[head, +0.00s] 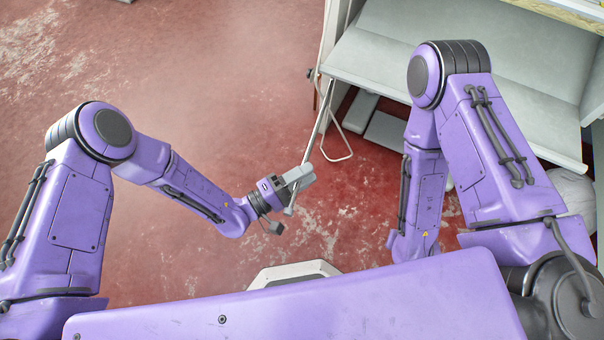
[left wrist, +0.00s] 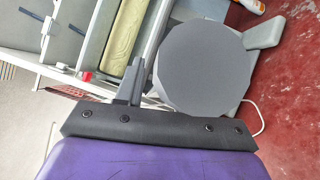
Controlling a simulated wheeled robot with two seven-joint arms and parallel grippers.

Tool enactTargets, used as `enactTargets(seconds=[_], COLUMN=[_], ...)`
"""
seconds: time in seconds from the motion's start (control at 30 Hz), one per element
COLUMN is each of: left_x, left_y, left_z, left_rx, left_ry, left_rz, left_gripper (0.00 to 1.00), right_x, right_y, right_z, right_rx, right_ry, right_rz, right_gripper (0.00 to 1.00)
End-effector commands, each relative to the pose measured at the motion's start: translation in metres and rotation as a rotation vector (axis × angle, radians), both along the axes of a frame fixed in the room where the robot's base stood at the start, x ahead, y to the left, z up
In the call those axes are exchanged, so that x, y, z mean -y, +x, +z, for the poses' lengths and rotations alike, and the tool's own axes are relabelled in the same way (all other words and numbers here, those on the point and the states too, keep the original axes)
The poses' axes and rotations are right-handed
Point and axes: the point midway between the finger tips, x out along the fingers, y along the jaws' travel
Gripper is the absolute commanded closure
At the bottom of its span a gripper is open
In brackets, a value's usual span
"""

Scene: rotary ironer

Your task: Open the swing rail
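The swing rail (head: 321,118) appears as a thin grey rod running down from the near left corner of the ironer (head: 440,70) to my left gripper (head: 299,179) in the head view. The gripper's light grey fingers are at the rod's lower end. A thin piece shows below them, and I cannot tell whether the fingers are closed around the rod. In the left wrist view, a dark grey finger (left wrist: 128,84) stands beside a large round grey disc (left wrist: 205,70). The disc hides what is behind it. My right gripper is out of view.
A white wire loop (head: 346,154) hangs just right of the rod. Grey pedals or base parts (head: 385,132) lie under the ironer. The red floor (head: 220,90) to the left is clear. A pale padded roll (left wrist: 124,38) shows in the left wrist view.

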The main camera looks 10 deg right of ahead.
Motion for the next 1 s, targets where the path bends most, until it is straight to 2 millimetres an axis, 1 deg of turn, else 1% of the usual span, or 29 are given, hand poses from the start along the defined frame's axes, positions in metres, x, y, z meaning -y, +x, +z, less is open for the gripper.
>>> enactTargets(seconds=[0.17,0.23,0.37,0.5,0.6,0.7,0.8,1.0], left_x=[-0.002,-0.009,-0.035,-0.067,-0.084,-0.095,-0.099,-0.098], left_y=[-0.001,-0.003,-0.012,-0.024,-0.032,-0.036,-0.038,-0.039], left_z=[-0.001,-0.002,-0.006,-0.011,-0.014,-0.016,-0.016,-0.017], left_rx=[-0.001,-0.002,-0.004,-0.003,-0.003,-0.002,-0.003,-0.003], left_ry=[0.001,0.002,0.002,0.001,0.002,0.003,0.004,0.004], left_rz=[0.001,0.002,0.003,0.003,0.002,0.000,-0.001,-0.004], left_gripper=[0.62,0.62,0.62,0.62,0.62,0.62,0.62,0.62], right_x=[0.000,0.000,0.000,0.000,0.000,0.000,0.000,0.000], right_y=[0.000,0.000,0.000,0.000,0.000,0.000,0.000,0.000], right_z=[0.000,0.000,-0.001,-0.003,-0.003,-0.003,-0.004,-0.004], right_rx=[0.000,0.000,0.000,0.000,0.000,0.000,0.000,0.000], right_ry=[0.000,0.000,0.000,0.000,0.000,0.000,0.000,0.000], right_rz=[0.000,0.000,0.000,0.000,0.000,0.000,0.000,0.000], right_gripper=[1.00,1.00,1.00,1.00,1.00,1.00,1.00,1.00])
